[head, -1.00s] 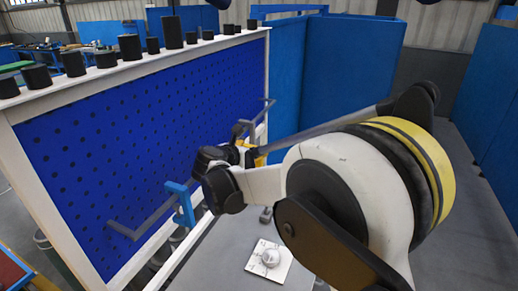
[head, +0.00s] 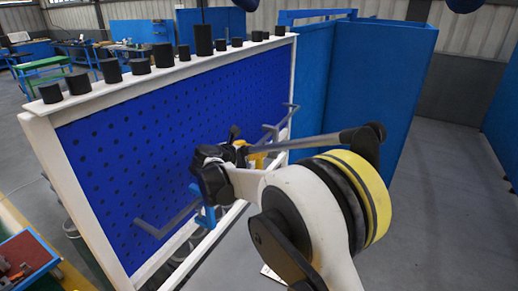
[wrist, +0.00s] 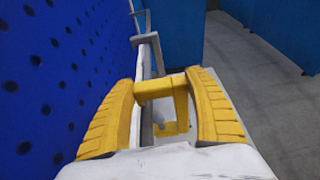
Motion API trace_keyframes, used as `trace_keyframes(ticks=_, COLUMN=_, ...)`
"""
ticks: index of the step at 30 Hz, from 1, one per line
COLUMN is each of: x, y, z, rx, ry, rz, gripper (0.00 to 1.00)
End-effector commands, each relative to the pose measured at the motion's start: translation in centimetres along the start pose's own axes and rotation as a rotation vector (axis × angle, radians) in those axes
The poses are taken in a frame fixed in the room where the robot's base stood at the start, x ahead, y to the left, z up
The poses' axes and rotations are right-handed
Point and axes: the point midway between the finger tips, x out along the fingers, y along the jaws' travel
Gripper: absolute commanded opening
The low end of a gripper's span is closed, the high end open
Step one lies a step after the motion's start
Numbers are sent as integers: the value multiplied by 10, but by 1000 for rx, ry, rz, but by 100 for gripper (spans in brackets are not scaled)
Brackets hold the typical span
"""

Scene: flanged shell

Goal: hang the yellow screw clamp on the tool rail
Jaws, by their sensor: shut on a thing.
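The yellow screw clamp (wrist: 172,98) shows between the two yellow ribbed fingers of my gripper (wrist: 166,84) in the wrist view. My gripper is shut on it. In the head view the gripper (head: 257,158) is small and partly hidden by my arm, and the clamp cannot be told apart from the fingers. The grey tool rail (head: 168,222) runs along the front of the blue pegboard, with upturned ends. In the wrist view the rail (wrist: 155,50) passes just beyond and left of the clamp. I cannot tell whether they touch.
A blue clamp (head: 206,216) hangs on the rail's left part, partly behind my wrist. The pegboard (head: 130,150) has a white frame with several black cylinders on top. Blue partitions (head: 370,90) stand behind. The floor at right is clear.

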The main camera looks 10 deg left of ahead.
Motion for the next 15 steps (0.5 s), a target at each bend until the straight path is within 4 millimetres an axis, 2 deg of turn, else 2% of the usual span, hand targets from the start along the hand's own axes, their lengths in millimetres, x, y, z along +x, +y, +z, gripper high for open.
trace_keyframes(ticks=10, x=-1, y=30, z=2, rx=-1, ry=-1, rz=0, gripper=22)
trace_keyframes(ticks=15, x=3, y=33, z=-8, rx=-1, ry=-1, rz=0, gripper=22)
